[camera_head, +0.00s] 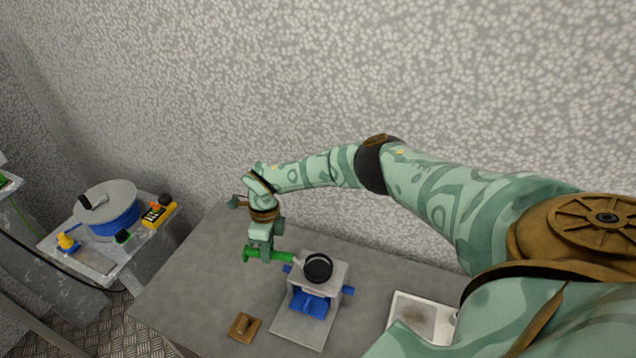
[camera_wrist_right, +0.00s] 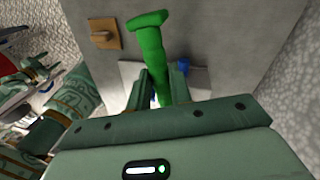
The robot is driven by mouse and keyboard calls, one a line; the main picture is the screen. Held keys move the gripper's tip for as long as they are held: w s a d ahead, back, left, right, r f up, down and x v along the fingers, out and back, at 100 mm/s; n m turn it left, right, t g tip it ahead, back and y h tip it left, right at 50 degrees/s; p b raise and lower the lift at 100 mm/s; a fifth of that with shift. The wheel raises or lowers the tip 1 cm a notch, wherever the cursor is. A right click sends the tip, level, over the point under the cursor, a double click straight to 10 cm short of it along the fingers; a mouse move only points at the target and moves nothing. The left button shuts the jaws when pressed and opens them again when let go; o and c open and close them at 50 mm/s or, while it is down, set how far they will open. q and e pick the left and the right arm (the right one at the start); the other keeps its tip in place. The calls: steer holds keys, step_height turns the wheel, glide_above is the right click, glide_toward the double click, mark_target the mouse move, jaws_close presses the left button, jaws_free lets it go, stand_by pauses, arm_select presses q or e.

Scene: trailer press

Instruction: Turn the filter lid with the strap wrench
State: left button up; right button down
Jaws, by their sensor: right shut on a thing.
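The strap wrench has a green handle (camera_head: 270,256) that lies level over the bench, its right end pointing at the filter lid. The filter lid (camera_head: 318,267) is a round black cap on a grey block with blue parts. My right gripper (camera_head: 263,254) points down and is shut on the handle, left of the lid. In the right wrist view the green handle (camera_wrist_right: 151,45) runs between the two fingers (camera_wrist_right: 158,88). The handle's right end is close to the lid. I cannot tell whether the strap is around the lid.
The grey bench (camera_head: 180,290) has free room at its left. A brown block (camera_head: 244,326) lies in front, and a white-rimmed tray (camera_head: 422,310) is at the right. A side table holds a blue cable reel (camera_head: 112,222) and a yellow meter (camera_head: 157,212). A wall stands behind.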

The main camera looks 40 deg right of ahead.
steer(key=shift+f+b, duration=0.5)
steer(key=shift+f, duration=0.25)
steer(key=shift+r, duration=0.1)
steer(key=d+m, duration=0.1)
steer(key=w+d+m, duration=0.1)
steer(key=d+m, duration=0.1)
steer(key=shift+w+t, duration=0.3)
steer(key=shift+w+d+m+t+y, duration=0.15)
steer(key=shift+w+d+m, duration=0.1)
steer(key=shift+d+m, duration=0.55)
steer(key=shift+w+d+m+t+y, duration=0.15)
steer(key=shift+w+d+m, duration=0.1)
steer(key=shift+d+m, duration=0.5)
